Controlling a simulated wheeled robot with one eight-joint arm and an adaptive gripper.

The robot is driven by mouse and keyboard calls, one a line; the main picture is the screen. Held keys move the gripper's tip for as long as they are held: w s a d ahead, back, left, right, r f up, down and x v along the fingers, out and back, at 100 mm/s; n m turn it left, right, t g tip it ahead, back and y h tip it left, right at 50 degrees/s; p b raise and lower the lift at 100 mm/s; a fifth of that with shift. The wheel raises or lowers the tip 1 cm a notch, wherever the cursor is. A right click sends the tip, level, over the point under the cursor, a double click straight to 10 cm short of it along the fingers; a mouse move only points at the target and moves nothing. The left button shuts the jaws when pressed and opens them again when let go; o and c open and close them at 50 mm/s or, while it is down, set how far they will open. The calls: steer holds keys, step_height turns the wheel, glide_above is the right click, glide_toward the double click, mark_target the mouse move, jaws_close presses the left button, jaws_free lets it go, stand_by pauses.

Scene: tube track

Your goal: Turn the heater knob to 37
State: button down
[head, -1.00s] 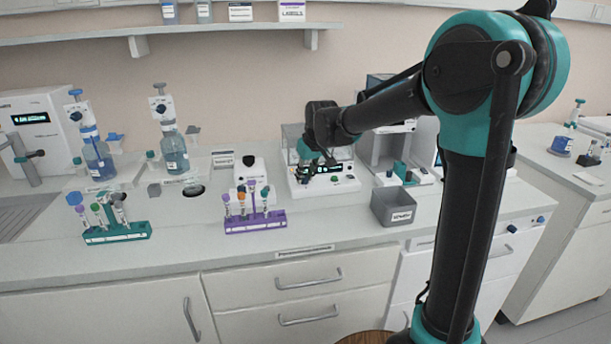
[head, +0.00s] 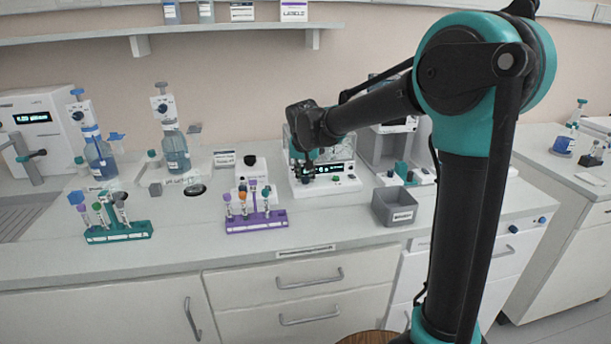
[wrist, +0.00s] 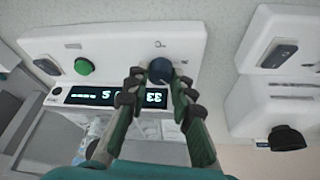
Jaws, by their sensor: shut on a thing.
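The white heater unit (head: 345,185) stands on the bench with a lit black display (head: 336,169). In the wrist view the display (wrist: 115,97) appears upside down, and its large figures seem to read 33; the smaller text is unclear. A dark blue knob (wrist: 160,69) sits on the unit's front ledge, and a green knob (wrist: 84,66) sits apart from it. My gripper (wrist: 160,80) is shut on the dark blue knob, one finger on each side. In the head view my gripper (head: 308,175) points down at the unit's left part and hides this knob.
A grey bin (head: 394,208) stands right of the unit, and a purple tube rack (head: 257,222) stands to its front left. A green tube rack (head: 118,233) and bottles are farther left. Bare bench lies in front of the unit.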

stand_by(0.3)
steer(key=c, duration=1.6)
jaws_free()
steer(key=shift+r, duration=0.1)
steer(key=v, duration=1.1)
steer(key=shift+s+r, duration=0.15)
steer(key=shift+r, duration=0.25)
steer(key=shift+s, duration=0.1)
